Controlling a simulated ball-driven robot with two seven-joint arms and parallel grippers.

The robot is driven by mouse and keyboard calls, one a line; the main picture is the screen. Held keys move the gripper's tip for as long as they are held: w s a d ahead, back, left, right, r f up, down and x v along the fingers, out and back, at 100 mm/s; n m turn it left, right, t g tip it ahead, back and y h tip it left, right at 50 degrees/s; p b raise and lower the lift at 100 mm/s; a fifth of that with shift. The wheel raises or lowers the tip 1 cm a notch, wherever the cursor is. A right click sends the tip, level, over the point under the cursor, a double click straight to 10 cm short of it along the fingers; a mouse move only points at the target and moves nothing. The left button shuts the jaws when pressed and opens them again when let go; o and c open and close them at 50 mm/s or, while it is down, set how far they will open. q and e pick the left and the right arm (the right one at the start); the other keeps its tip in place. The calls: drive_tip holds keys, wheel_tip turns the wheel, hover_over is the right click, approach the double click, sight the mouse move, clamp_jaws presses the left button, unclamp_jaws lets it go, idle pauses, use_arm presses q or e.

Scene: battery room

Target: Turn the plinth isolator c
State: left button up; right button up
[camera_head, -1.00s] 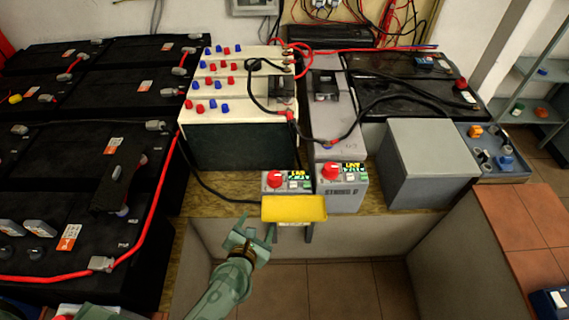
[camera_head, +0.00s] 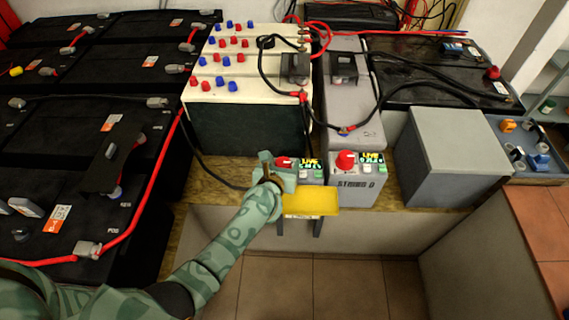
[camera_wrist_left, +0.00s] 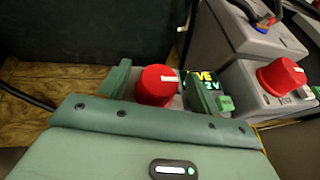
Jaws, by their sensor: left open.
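Two grey isolator boxes with red knobs stand side by side on the wooden shelf. The left isolator's red knob (camera_head: 284,162) is partly hidden by my left gripper (camera_head: 277,168); its front lettering is hidden by a yellow plate, so I cannot read its letter. In the left wrist view my open fingers (camera_wrist_left: 157,88) stand on either side of this red knob (camera_wrist_left: 155,85), which bears a white mark. I cannot tell whether they touch it. The right isolator's knob (camera_head: 345,160) also shows in the wrist view (camera_wrist_left: 280,76). My right gripper is out of view.
The yellow plate (camera_head: 310,203) juts out before the left isolator. A white-topped battery (camera_head: 250,95) stands behind, a grey box (camera_head: 455,155) to the right, and black batteries with a red cable (camera_head: 150,185) to the left. The tiled floor (camera_head: 330,285) in front is clear.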

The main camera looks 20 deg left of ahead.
use_arm(q)
drive_tip(key=shift+w+f, duration=0.25)
drive_tip(key=shift+w, duration=0.25)
drive_tip(key=shift+r, duration=0.1)
drive_tip(key=shift+c, duration=0.3)
drive_tip(key=c, duration=0.9)
